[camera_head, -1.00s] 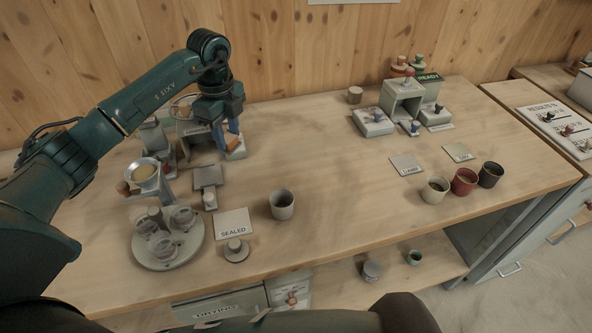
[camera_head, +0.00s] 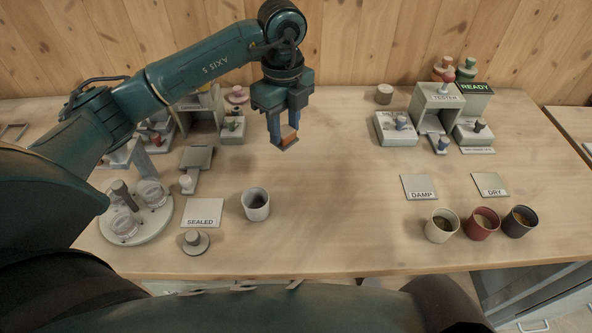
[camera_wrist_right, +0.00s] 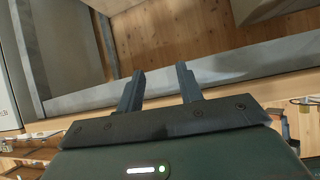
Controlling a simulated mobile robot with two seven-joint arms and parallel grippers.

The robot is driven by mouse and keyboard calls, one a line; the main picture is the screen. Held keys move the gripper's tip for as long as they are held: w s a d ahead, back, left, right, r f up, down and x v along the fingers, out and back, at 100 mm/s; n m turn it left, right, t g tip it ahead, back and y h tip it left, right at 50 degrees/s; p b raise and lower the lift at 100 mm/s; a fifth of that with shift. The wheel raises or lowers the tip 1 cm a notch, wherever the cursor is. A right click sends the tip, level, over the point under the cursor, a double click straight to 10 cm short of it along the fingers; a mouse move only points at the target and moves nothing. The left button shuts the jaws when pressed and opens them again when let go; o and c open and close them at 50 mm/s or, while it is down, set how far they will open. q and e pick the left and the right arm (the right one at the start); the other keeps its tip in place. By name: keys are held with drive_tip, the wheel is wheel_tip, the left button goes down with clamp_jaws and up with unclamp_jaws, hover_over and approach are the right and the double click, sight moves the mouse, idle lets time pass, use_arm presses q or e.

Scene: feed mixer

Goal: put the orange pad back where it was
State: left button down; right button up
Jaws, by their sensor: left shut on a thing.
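My left gripper (camera_head: 282,141) hangs above the bare middle of the table, pointing down. It is shut on the orange pad (camera_head: 291,139), a small orange piece with a grey part below it, partly hidden by the fingers. The pad is clear of the devices on both sides. My right gripper (camera_wrist_right: 159,88) shows in the right wrist view with its two fingers apart and nothing between them.
The tester (camera_head: 439,96) with a lit READY sign (camera_head: 476,87) stands at right rear. A SEALED card (camera_head: 203,212), a grey cup (camera_head: 256,205) and a round tray (camera_head: 136,232) are at left. DAMP (camera_head: 419,186) and DRY (camera_head: 491,184) cards lie behind three cups at right.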

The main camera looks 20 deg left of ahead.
use_arm(q)
drive_tip(key=shift+d+f, duration=0.1)
drive_tip(key=shift+d, duration=0.05)
wheel_tip(320, 180, down, 10)
drive_tip(key=shift+r+p, duration=0.1)
drive_tip(key=shift+p, duration=0.45)
drive_tip(key=c, duration=0.9)
unclamp_jaws()
drive_tip(key=shift+c, duration=0.2)
wheel_tip(320, 180, up, 12)
drive_tip(key=shift+r+b, duration=0.1)
drive_tip(key=shift+b, duration=0.65)
